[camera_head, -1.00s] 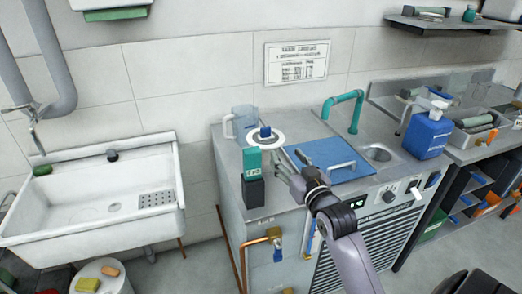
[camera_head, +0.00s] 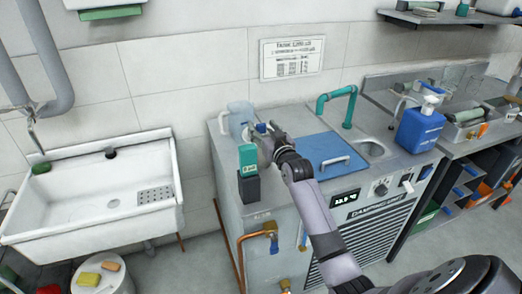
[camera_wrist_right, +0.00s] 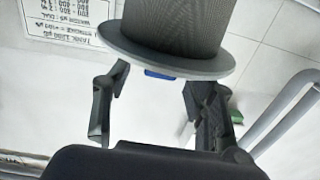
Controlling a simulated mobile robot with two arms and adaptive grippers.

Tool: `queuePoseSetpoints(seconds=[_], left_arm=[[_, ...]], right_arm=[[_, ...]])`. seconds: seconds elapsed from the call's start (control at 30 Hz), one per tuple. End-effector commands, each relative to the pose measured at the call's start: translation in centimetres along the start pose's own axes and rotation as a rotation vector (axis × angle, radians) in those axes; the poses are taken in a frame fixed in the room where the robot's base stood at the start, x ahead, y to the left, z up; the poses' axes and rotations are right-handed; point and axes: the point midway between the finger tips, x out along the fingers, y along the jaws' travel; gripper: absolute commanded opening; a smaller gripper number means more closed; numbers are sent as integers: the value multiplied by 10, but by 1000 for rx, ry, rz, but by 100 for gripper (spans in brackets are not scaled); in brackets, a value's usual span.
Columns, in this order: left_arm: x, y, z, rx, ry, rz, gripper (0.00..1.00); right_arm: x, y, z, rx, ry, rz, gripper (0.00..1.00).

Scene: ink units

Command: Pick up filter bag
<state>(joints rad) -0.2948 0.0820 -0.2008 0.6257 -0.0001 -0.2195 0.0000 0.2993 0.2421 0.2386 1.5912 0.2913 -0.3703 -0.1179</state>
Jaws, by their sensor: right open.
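The filter bag shows in the right wrist view as a dark grey mesh cylinder (camera_wrist_right: 178,22) with a wide grey rim. A small blue piece (camera_wrist_right: 160,74) shows at the rim. In the head view its blue top (camera_head: 261,127) shows on the counter, while my right gripper (camera_head: 267,142) hides most of the rest. My right gripper is open, its two fingers (camera_wrist_right: 155,108) apart, with the rim and blue piece just beyond the gap between them. I cannot tell whether a finger touches it. My left gripper is not in view.
A clear jug (camera_head: 240,120) stands behind the gripper. A green and black box-like item (camera_head: 249,172) stands close in front. A blue lid (camera_head: 322,150) with a handle lies to the right. A teal tap (camera_head: 335,95) and blue bottle (camera_head: 419,128) stand farther right.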

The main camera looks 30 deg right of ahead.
Motion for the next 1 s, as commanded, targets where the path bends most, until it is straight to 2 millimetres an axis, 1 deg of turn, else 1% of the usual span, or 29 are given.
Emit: queuePoseSetpoints(seconds=[0.03,0.17,0.43,1.0], left_arm=[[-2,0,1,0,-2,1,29],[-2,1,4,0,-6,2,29],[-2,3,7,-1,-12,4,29],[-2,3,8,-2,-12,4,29]], right_arm=[[8,0,-1,1,0,0,52],[18,0,0,-1,0,0,52],[20,0,0,-1,1,0,52],[20,0,0,0,0,0,14]])
